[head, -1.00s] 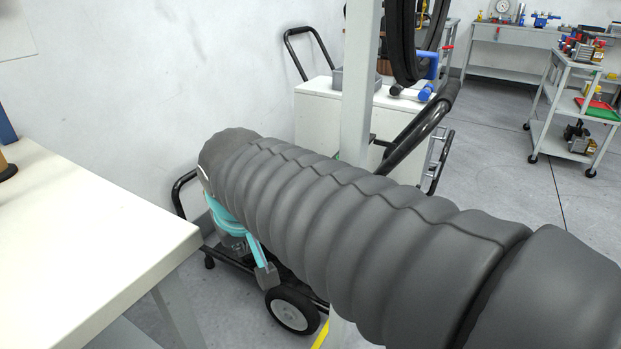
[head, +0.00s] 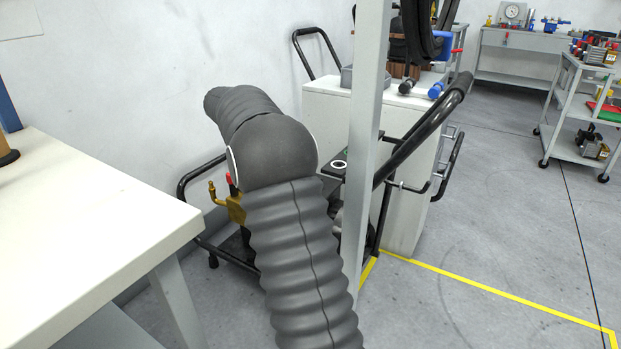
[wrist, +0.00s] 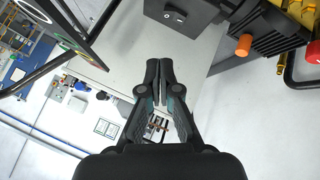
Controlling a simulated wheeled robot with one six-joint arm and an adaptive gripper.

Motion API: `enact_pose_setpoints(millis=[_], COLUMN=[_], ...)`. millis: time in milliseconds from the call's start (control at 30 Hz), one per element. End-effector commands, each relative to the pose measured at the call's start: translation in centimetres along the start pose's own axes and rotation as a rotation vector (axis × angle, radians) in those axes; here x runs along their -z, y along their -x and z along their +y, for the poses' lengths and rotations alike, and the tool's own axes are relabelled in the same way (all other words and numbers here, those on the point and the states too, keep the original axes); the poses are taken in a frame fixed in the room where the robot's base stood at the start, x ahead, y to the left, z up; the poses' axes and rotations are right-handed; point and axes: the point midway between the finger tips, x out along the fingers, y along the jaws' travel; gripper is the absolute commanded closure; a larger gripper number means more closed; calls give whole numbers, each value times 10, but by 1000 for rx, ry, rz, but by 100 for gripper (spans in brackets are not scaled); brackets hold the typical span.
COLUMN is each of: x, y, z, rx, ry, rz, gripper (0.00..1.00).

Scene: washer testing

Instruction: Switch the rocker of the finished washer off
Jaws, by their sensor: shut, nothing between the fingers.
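The washer is a black-framed cart (head: 186,183) behind my arm in the head view. Its brass pump (head: 237,207) and a dark panel with a pale ring (head: 338,163) show on either side of my arm. In the wrist view a black rocker (wrist: 175,15) with white marks sits on a dark grey box (wrist: 198,12) at the top. My gripper (wrist: 159,64) is shut and empty, its tips below the rocker in the picture and apparently apart from it. I cannot tell which way the rocker is tipped. My arm hides the gripper in the head view.
A white table (head: 90,210) stands at the left. A grey post (head: 366,130) and the cart's black handle (head: 425,130) are right of my arm. An orange cap (wrist: 243,45) and brass fittings (wrist: 303,12) lie right of the rocker. Floor at the right is open.

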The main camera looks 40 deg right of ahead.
Motion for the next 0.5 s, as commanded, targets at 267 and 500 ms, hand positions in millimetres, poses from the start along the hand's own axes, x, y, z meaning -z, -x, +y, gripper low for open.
enact_pose_setpoints(millis=[267,500], x=[26,30], y=[-66,-85], z=[-22,-22], rx=[-119,-140], ry=[-100,-119], rz=[39,47], gripper=[100,100])
